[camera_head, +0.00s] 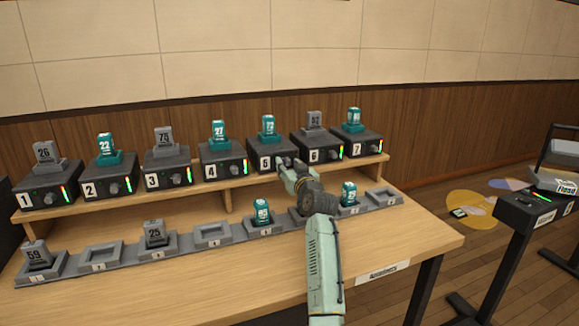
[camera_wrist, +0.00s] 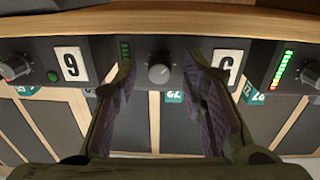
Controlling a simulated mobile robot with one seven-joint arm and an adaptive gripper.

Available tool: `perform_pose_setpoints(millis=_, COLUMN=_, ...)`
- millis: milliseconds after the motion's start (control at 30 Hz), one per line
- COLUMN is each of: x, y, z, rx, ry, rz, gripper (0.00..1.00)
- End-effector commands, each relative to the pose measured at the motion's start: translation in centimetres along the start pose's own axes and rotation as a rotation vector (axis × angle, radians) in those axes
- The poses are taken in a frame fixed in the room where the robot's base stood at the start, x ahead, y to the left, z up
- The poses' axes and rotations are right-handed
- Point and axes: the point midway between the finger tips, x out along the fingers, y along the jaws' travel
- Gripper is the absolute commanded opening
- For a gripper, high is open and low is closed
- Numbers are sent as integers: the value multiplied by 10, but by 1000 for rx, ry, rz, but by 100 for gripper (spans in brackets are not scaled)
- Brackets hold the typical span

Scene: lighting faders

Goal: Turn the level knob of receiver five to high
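Receiver five (camera_head: 285,143) stands on the raised shelf, with a teal pack marked 72 or similar in its top. My gripper (camera_head: 290,164) is in front of its face and hides its knob in the head view. In the wrist view, which appears upside down, the round grey level knob (camera_wrist: 159,73) lies between the two fingers of my open gripper (camera_wrist: 160,82). A gap shows on each side, so neither finger visibly touches the knob. The right finger partly covers the 5 label (camera_wrist: 228,64). The green level bar (camera_wrist: 125,50) beside the knob looks dim. The knob's pointer direction is unclear.
Receiver six (camera_head: 317,150) and receiver four (camera_head: 221,165) stand close on either side, with their own knobs. Below the shelf, a row of grey docks (camera_head: 212,234) holds several packs. The front of the table (camera_head: 180,290) is clear.

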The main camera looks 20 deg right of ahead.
Motion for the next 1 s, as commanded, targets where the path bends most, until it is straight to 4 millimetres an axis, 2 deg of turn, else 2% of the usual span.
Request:
perform_pose_setpoints(millis=67, x=0, y=0, z=0, rx=0, ry=0, rz=0, gripper=33)
perform_pose_setpoints(millis=567, x=0, y=0, z=0, rx=1, ry=0, rz=0, gripper=0)
perform_pose_setpoints(millis=1000, x=0, y=-1, z=0, rx=40, ry=-3, rz=-2, gripper=0)
